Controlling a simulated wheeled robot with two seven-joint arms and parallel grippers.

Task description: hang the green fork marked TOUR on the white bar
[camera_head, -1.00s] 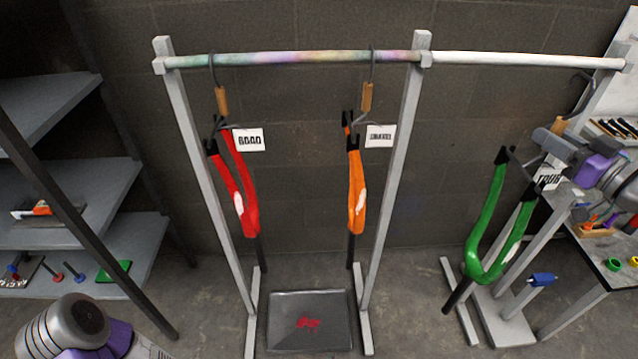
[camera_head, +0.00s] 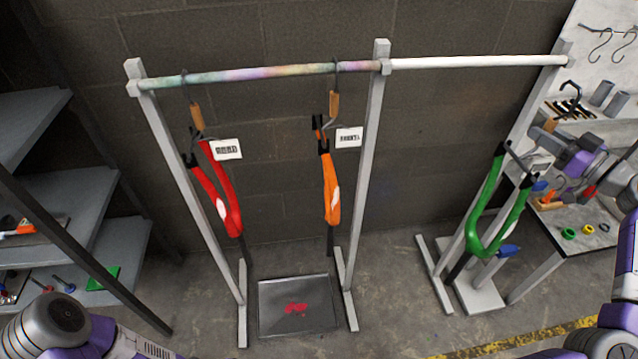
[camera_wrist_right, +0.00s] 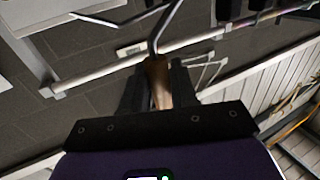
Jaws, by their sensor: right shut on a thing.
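The green fork (camera_head: 487,240) hangs upright in the air at the right, legs upward, in front of the rack's right end. My right gripper (camera_head: 549,134) is shut on the wooden handle of its hook. The wrist view shows this handle (camera_wrist_right: 158,84) between the fingers, with the grey hook rising from it. The fork's tag is not readable now. The white bar (camera_head: 475,62) is the right half of the rack's rail. It is bare; the hook's dark tip (camera_head: 570,88) appears below its right end, apart from it. My left gripper is out of view.
A red fork (camera_head: 229,210) and an orange fork (camera_head: 331,190) hang from the stained left half of the rail. A grey tray (camera_head: 297,306) lies below. A table (camera_head: 575,262) with small parts stands right; shelves (camera_head: 110,255) stand left.

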